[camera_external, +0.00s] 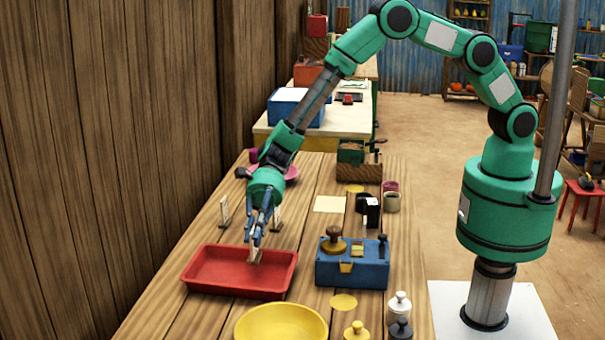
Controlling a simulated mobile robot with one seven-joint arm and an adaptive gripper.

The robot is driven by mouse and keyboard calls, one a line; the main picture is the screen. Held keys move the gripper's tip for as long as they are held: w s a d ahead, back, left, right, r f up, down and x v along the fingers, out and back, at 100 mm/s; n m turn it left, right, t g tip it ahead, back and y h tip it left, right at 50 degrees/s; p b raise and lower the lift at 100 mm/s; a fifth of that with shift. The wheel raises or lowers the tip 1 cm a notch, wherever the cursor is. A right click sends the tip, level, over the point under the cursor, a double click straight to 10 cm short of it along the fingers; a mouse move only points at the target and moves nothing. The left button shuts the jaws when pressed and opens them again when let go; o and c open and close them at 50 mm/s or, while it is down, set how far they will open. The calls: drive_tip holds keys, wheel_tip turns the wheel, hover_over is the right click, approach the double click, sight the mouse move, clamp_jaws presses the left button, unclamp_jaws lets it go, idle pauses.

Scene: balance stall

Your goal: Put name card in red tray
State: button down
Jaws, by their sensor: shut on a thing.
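The red tray (213,277) lies on the wooden table towards the front left. My gripper (256,248) points down over the right part of the tray.
A blue box with a brass knob (335,240) stands right of the tray. A yellow bowl (281,325) and several weights (399,307) are at the front. Small pale upright pieces (224,211) stand behind the tray. A wooden wall borders the left.

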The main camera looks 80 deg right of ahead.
sight(255, 250)
drive_tip(key=shift+f, duration=0.1)
drive_tip(key=shift+f+b, duration=0.4)
drive_tip(key=shift+f, duration=1.35)
drive_tip(key=shift+f, duration=0.2)
drive_tip(key=c, duration=1.8)
unclamp_jaws()
drive_tip(key=shift+r, duration=0.15)
drive_tip(key=shift+d+r, duration=0.2)
drive_tip(key=shift+d, duration=0.1)
drive_tip(key=p+v, duration=0.2)
drive_tip(key=v, duration=0.9)
drive_tip(key=shift+d, duration=0.2)
